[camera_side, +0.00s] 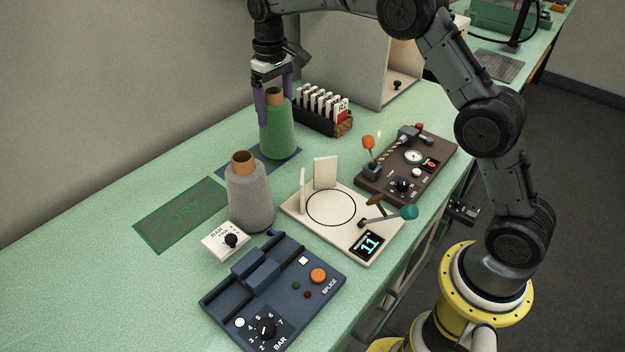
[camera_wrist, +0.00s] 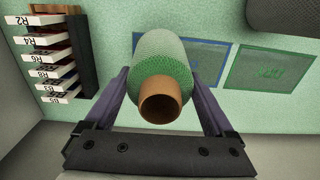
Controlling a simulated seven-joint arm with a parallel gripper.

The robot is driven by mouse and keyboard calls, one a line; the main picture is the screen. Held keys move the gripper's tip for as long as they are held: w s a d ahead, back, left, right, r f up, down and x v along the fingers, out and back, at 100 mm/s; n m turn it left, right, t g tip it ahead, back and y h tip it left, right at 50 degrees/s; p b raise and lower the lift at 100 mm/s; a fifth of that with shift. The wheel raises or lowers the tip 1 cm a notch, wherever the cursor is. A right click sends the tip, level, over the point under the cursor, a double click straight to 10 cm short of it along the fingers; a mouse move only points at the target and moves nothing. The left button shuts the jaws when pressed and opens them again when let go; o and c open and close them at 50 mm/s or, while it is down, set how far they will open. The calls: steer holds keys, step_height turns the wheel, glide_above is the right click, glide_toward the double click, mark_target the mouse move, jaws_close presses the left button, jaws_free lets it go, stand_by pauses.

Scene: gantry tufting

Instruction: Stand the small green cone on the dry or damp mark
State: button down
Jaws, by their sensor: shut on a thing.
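The green cone (camera_side: 278,135) is a yarn cone with a brown tube top, upright between the fingers of my gripper (camera_side: 275,106). My gripper is shut on its upper part, one finger on each side, as the wrist view (camera_wrist: 161,82) also shows. The cone is at the blue mark (camera_side: 238,168), covering much of it; I cannot tell whether its base touches. The green mark reading DRY (camera_side: 164,226) lies bare to the left in the side view. It also shows in the wrist view (camera_wrist: 245,65).
A grey cone (camera_side: 250,200) stands close in front of the marks. A card rack (camera_side: 322,112) stands just right of the green cone. A white scale-like plate (camera_side: 296,212), a brown control box (camera_side: 425,165) and a blue splice device (camera_side: 270,290) occupy the front.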

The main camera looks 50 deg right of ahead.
step_height(320, 180, up, 15)
steer(key=s+a+r+n, duration=0.1)
steer(key=s+a+n, duration=0.2)
steer(key=s+n, duration=0.45)
steer(key=s+a+r+n, duration=0.1)
steer(key=s+a+n, duration=0.2)
steer(key=s+n, duration=0.5)
steer(key=s+f+n, duration=0.2)
steer(key=s+f, duration=0.3)
steer(key=f, duration=0.2)
steer(key=shift+s, duration=0.15)
steer(key=shift+a+n, duration=0.1)
steer(key=shift+n, duration=0.15)
